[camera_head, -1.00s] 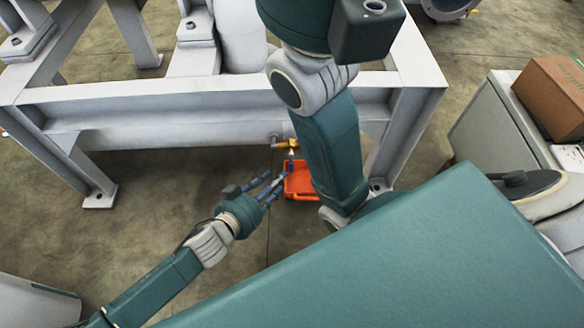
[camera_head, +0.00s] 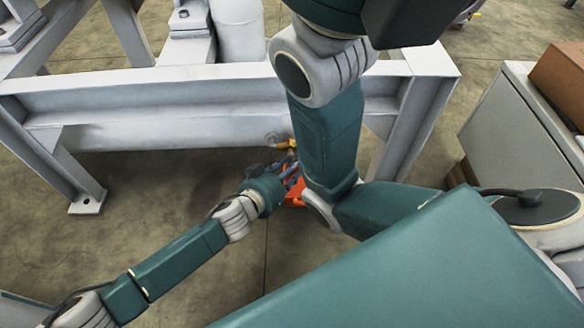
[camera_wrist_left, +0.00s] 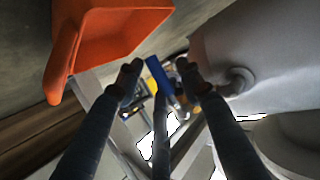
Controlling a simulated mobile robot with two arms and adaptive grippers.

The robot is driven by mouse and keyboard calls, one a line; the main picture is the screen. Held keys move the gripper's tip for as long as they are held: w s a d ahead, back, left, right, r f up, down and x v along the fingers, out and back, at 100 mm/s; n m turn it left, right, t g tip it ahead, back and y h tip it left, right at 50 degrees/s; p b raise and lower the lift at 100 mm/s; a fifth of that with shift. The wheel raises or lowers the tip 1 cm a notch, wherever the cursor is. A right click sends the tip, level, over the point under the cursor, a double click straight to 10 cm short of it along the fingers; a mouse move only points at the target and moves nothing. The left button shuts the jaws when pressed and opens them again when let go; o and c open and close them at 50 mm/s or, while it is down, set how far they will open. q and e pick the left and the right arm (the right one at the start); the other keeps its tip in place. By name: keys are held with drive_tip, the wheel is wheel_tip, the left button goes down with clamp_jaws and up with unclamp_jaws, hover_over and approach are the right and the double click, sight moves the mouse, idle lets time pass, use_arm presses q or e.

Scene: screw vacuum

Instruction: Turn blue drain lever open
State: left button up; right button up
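The blue drain lever (camera_wrist_left: 157,73) shows in the left wrist view between the fingertips of my left gripper (camera_wrist_left: 160,78). The fingers are apart on both sides of the lever, and I cannot tell whether any of them touches it. In the head view my left gripper (camera_head: 288,173) is close below the yellow drain valve (camera_head: 286,144), under the grey frame's beam. The lever is hard to tell from my blue-grey fingers there. My right gripper is out of view; a large arm covers the area right of the valve.
An orange bin (camera_head: 294,198) is on the floor under my left gripper, mostly hidden in the head view; it shows at upper left in the left wrist view (camera_wrist_left: 118,33). The grey steel frame (camera_head: 170,92) stands behind. A grey cabinet (camera_head: 500,120) stands at right.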

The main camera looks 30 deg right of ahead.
use_arm(q)
clamp_jaws()
drive_tip(key=shift+s+d+r+n+h+b, duration=0.15)
drive_tip(key=shift+d+n+h+b, duration=0.2)
drive_tip(key=shift+n+h+b, duration=0.4)
drive_tip(key=shift+s+d+r+n+h+b, duration=0.2)
drive_tip(key=shift+d+n+h+b, duration=0.15)
drive_tip(key=shift+n+h+b, duration=0.4)
drive_tip(key=shift+s+d+r+n+h+b, duration=0.15)
drive_tip(key=shift+d+n+h+b, duration=0.2)
drive_tip(key=shift+n+h+b, duration=0.4)
